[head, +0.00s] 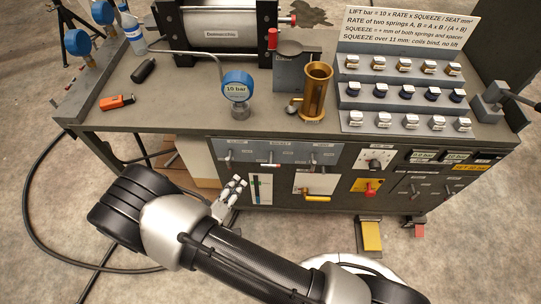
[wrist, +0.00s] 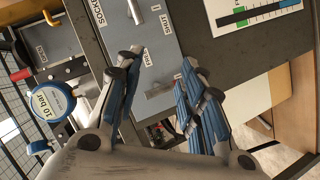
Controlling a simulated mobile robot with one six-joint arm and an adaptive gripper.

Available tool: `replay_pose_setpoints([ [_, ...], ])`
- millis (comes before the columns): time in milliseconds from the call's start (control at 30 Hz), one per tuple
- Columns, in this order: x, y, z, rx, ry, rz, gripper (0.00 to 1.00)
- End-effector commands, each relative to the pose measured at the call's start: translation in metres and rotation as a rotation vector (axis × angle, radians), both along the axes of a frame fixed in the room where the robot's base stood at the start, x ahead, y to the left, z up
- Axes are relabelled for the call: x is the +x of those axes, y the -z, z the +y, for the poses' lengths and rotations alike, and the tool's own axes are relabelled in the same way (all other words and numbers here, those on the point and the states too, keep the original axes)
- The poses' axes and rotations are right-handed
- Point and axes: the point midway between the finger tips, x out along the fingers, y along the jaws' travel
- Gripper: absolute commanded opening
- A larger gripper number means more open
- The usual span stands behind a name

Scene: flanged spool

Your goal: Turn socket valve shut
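The socket valve lever (wrist: 133,12) is a short metal handle near the top edge of the wrist view, close to a SOCKET label and a SHUT label. In the head view my gripper (head: 235,184) is low and left of that lever. Another small metal handle (wrist: 158,90) shows between the fingers.
A blue 10 bar gauge (head: 237,86) and a brass cylinder (head: 315,91) stand on the bench above the panel. The floor in front is mostly clear.

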Motion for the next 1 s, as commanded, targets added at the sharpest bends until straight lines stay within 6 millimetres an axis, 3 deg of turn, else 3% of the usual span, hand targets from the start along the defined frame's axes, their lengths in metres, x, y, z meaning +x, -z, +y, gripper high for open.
replay_pose_setpoints([
  [33, -0.015, 0.008, -0.011, -0.092, -0.009, -0.031, 0.36],
  [200, -0.043, 0.013, -0.037, -0.3, -0.012, -0.12, 0.36],
  [367, -0.047, 0.013, -0.048, -0.363, -0.008, -0.15, 0.36],
  [567, -0.02, 0.016, -0.061, -0.364, -0.003, -0.149, 0.36],
  [1000, 0.067, 0.024, -0.1, -0.36, -0.004, -0.149, 0.36],
])
